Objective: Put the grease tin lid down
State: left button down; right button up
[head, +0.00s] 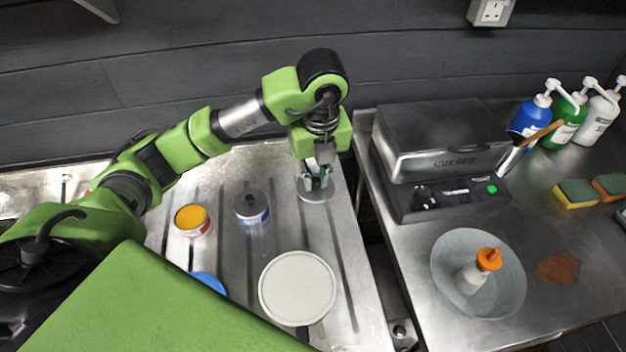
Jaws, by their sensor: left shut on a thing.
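My left gripper (319,180) points down over the right part of the ribbed steel drainer (230,175). It is shut on the grease tin lid (314,195), a small round grey disc below the fingers. I cannot tell whether the lid touches the drainer or hangs just above it. An open tin with orange-yellow contents (192,219), seemingly the grease tin, stands to the left on the drainer. My right gripper is not in view.
A grey-topped tin (251,207) stands between the open tin and the lid. A large pale round disc (297,288) and a partly hidden blue item (208,282) are nearer. A gap separates the drainer from the right counter, which holds a steel box (440,140) and a bowl (450,250).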

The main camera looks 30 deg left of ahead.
pick_arm(q)
jog(key=w+a+f, duration=0.1)
jog(key=w+f, duration=0.1)
jog(key=w+a+f+p, duration=0.1)
jog(key=w+a+f, duration=0.1)
jog(key=w+f, duration=0.1)
jog(key=w+a+f+p, duration=0.1)
jog(key=w+f, duration=0.1)
jog(key=shift+w+a+f, duration=0.2)
jog(key=shift+w+a, duration=0.05)
notch_tip(320, 180, down, 3)
jog(key=shift+w+a+p, duration=0.1)
jog(key=shift+w+p, duration=0.05)
jog(key=shift+p, duration=0.9)
jog(key=shift+f, duration=0.2)
jog(key=shift+f, duration=0.1)
jog(key=shift+f, duration=0.15)
jog(key=c, duration=2)
grip_release()
